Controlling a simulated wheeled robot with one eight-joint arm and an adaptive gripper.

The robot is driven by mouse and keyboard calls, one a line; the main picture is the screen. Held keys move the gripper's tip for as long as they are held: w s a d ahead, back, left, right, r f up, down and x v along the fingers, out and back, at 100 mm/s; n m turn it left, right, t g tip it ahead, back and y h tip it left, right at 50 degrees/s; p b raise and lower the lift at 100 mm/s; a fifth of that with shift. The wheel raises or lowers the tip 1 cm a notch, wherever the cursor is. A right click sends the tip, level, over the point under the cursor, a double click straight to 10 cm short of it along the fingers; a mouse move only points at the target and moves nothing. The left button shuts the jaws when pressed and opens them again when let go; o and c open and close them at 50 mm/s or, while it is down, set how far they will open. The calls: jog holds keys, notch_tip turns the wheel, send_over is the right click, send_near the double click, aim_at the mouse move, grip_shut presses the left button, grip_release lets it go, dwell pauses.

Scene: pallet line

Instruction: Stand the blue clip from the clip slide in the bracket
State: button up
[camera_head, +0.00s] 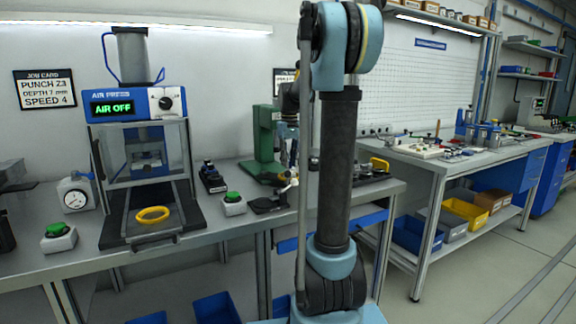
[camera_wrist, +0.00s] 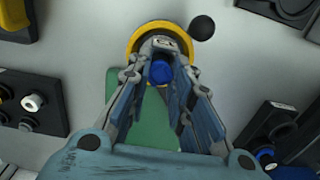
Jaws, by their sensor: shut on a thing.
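In the wrist view, my gripper (camera_wrist: 163,48) points down, with its two fingers drawn together at the tips. A small round blue piece (camera_wrist: 161,71) shows between the fingers; it looks like the blue clip, but the fingers hide most of it. A yellow ring (camera_wrist: 135,40) with a black ball knob (camera_wrist: 202,28) lies behind the fingertips, and a green base (camera_wrist: 150,130) lies below. In the head view, my arm stands in front and my gripper cannot be made out. I cannot single out the bracket or the clip slide with certainty.
In the head view, a green hand press (camera_head: 268,140) stands behind my arm, and a black fixture with blue parts (camera_head: 212,178) is left of it. Dark fixtures (camera_wrist: 30,103) flank my gripper in the wrist view.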

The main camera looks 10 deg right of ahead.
jog(key=shift+f, duration=0.6)
jog(key=o, duration=0.7)
notch_tip(320, 180, up, 12)
jog(key=s+f+m+t, duration=0.1)
jog(key=s+f, duration=0.5)
jog(key=s, duration=0.4)
jog(key=s+f+m, duration=0.1)
jog(key=s+f, duration=0.4)
jog(key=s, duration=0.4)
jog(key=s+f+m+t, duration=0.1)
jog(key=s+f, duration=1.5)
jog(key=f, duration=0.2)
jog(key=shift+f, duration=0.3)
jog(key=shift+a, duration=0.1)
